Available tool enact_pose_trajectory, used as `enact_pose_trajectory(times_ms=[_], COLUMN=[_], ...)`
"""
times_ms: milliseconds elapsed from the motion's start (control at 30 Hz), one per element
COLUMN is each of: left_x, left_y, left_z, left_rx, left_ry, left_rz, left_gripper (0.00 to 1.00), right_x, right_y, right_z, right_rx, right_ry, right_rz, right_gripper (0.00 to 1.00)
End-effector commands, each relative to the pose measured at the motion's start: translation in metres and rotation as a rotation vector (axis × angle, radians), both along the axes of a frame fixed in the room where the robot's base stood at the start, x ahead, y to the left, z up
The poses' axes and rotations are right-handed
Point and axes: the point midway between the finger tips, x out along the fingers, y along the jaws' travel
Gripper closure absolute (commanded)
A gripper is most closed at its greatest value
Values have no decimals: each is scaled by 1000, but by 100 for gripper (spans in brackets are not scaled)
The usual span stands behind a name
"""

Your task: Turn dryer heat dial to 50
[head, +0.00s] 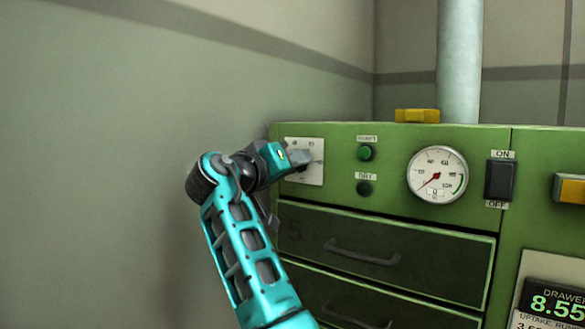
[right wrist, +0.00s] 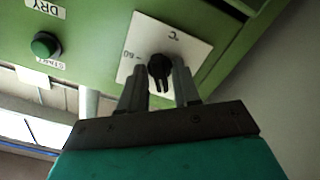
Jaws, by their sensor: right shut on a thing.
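The heat dial is a black knob (right wrist: 160,70) on a white scale plate (right wrist: 185,45) marked °C, with "60" readable in the right wrist view. In the head view the plate (head: 318,174) sits at the upper left of the green dryer (head: 390,190), and my gripper covers most of the knob. My right gripper (head: 300,158) reaches it from the left. In the right wrist view its two fingers (right wrist: 158,88) stand on either side of the knob, shut on it. The dial's exact setting cannot be read. My left gripper is not in view.
Right of the dial are a green START button (head: 366,153), a dark DRY lamp (head: 364,188), a round gauge (head: 437,174) and a black ON/OFF switch (head: 500,180). Drawers with handles (head: 362,253) lie below. A wall stands close on the left.

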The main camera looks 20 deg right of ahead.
Motion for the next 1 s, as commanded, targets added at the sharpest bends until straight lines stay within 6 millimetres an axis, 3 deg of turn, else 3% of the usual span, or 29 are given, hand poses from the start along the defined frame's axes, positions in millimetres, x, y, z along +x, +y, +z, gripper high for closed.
enact_pose_trajectory(times_ms=[1000], left_x=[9], left_y=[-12], left_z=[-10], left_rx=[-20], left_ry=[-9], left_rz=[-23], left_gripper=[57], right_x=[0], right_y=[-1], right_z=[1], right_rx=[565], right_ry=[-730], right_rz=[1], right_gripper=[99])
